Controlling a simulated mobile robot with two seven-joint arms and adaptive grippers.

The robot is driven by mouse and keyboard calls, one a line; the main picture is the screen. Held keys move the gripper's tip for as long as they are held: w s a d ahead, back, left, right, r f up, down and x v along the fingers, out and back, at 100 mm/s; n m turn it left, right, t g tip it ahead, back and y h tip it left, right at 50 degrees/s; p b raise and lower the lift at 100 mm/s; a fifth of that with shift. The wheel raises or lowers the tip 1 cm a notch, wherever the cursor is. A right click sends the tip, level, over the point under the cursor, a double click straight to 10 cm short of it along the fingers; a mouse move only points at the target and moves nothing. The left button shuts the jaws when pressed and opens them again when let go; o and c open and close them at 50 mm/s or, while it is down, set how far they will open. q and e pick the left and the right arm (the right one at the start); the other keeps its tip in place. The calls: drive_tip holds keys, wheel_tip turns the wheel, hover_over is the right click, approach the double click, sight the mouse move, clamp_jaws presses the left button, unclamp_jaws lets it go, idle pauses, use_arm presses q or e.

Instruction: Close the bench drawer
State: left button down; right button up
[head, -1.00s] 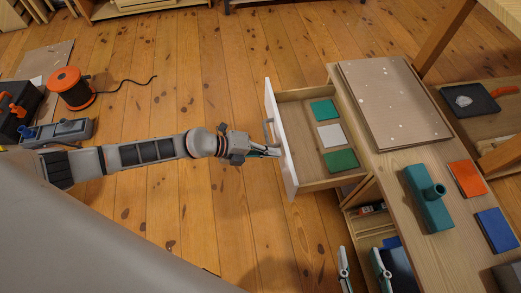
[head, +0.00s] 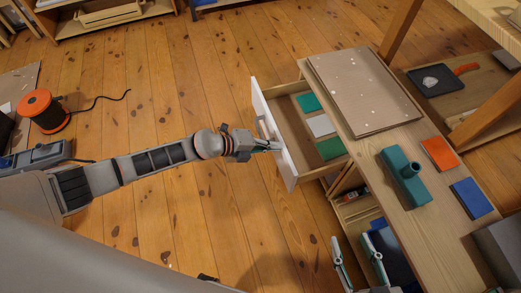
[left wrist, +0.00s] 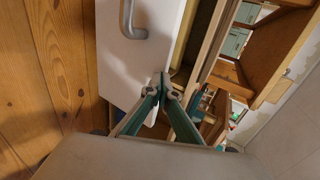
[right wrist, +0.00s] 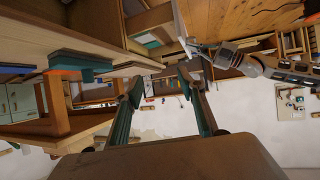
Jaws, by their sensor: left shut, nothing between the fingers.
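The bench drawer stands partly open, its white front (head: 272,135) sticking out to the left of the wooden bench (head: 420,225). Green and pale flat pieces (head: 320,125) lie inside it. My left gripper (head: 278,147) is shut and empty, with its tips at the outer face of the front beside the grey handle (head: 264,127). In the left wrist view the closed fingertips (left wrist: 164,82) are at the white front (left wrist: 140,65), below the handle (left wrist: 130,22); contact is hard to tell. My right gripper (head: 355,248) is open and empty beside the bench's near side.
An orange cable reel (head: 43,110) stands at the left.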

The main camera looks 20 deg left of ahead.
use_arm(q)
drive_tip(key=w+d+b, duration=0.1)
drive_tip(key=w+d, duration=0.8)
drive_tip(key=d, duration=0.4)
drive_tip(key=shift+d, duration=0.25)
use_arm(e)
drive_tip(key=shift+w+a+r, duration=0.15)
drive_tip(key=shift+a+r, duration=0.05)
drive_tip(key=shift+a, duration=0.15)
drive_tip(key=shift+d, duration=0.1)
